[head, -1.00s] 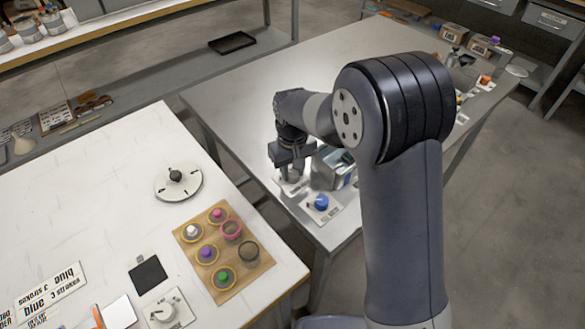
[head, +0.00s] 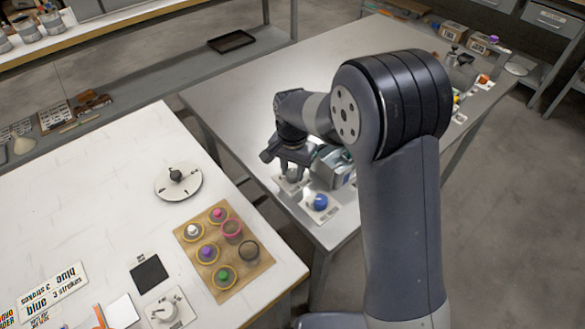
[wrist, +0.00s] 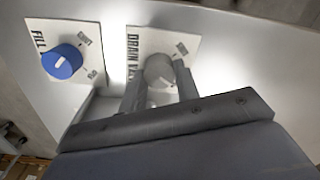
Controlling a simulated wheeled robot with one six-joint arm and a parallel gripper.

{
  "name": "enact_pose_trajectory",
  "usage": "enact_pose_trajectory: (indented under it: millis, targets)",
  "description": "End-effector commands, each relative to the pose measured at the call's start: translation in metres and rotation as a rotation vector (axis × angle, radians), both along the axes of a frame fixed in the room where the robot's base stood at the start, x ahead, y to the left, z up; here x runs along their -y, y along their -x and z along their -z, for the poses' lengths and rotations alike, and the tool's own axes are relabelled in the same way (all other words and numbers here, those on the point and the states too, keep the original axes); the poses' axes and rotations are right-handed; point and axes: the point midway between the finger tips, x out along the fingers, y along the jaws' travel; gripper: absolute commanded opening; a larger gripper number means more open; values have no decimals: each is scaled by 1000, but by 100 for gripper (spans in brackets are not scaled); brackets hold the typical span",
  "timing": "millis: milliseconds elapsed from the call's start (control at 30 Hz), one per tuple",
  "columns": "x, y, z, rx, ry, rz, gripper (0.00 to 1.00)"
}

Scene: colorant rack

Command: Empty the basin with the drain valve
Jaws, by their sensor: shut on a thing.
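The drain valve is a grey round knob (wrist: 159,71) on a white plate (wrist: 140,40) lettered "DRAIN VA…" in the wrist view. My gripper (wrist: 158,88) is shut on this knob, one finger on each side; its body hides the near part of the plate. In the head view my gripper (head: 293,172) reaches down to the grey knob (head: 292,175). The basin (head: 333,165) is a grey box beside the knob, partly hidden by my arm. Its contents cannot be made out.
A blue knob (wrist: 62,62) on a plate lettered "FILL" sits left of the drain plate; it also shows in the head view (head: 320,202). The metal table (head: 235,95) is clear behind my gripper. A white table (head: 90,190) with a wooden cup board (head: 189,232) stands at left.

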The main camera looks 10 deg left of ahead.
Motion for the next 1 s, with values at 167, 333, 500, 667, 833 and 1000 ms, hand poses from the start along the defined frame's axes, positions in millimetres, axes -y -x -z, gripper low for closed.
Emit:
enact_pose_trajectory:
  millis: [167,333,500,667,833,1000]
  targets:
    - [0,-1,-1,2,0,96,8]
    - [0,-1,-1,3,-1,154,8]
    - [0,-1,-1,3,-1,181,8]
    - [0,-1,-1,3,-1,188,8]
    - [0,-1,-1,3,-1,187,8]
    - [0,-1,-1,3,-1,187,37]
